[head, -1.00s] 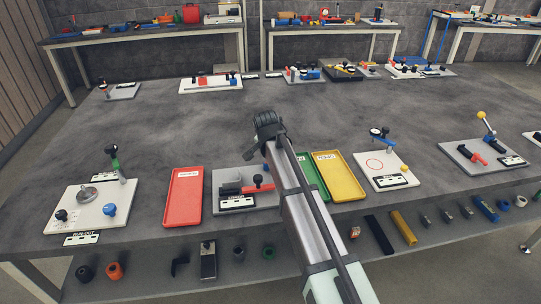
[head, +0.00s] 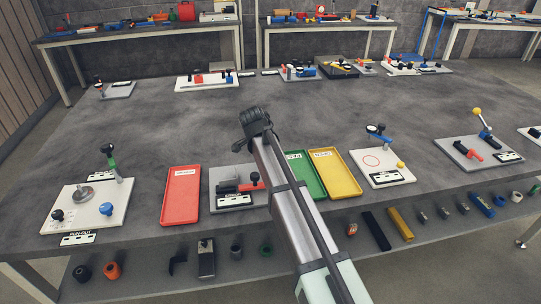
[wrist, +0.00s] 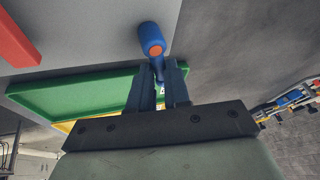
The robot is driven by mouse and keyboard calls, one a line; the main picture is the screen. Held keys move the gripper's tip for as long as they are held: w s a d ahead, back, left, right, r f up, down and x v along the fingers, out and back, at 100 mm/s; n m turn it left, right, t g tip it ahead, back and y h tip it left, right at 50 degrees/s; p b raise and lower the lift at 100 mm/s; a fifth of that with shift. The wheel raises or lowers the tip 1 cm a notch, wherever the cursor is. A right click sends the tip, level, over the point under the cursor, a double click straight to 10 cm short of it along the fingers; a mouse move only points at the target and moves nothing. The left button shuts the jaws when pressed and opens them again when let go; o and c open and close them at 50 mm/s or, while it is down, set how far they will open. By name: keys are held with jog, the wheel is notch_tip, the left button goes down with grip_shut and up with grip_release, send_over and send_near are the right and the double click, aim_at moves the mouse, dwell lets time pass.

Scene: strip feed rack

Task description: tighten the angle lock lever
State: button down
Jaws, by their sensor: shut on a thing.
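In the wrist view a blue lever with a rounded handle and an orange end (wrist: 152,36) stands against a light grey plate. My gripper (wrist: 163,78) has its two dark fingers closed around the thin blue lower part of it, just below the handle. The lever's pivot end is hidden by the fingers. In the head view my arm crosses the grey plate (head: 220,204), which carries a red and black fixture (head: 248,187). The fingers and the blue lever cannot be made out there.
A red tray (head: 180,207) lies left of the grey plate. A green tray (head: 312,190) and a yellow tray (head: 345,190) lie to its right. A white plate with a dial (head: 62,216) is at far left. The table's middle is bare.

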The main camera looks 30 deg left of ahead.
jog(key=c, duration=1.1)
grip_release()
jog(key=v, duration=1.3)
jog(key=shift+s+r, duration=0.2)
jog(key=shift+r, duration=0.15)
jog(key=shift+w, duration=0.1)
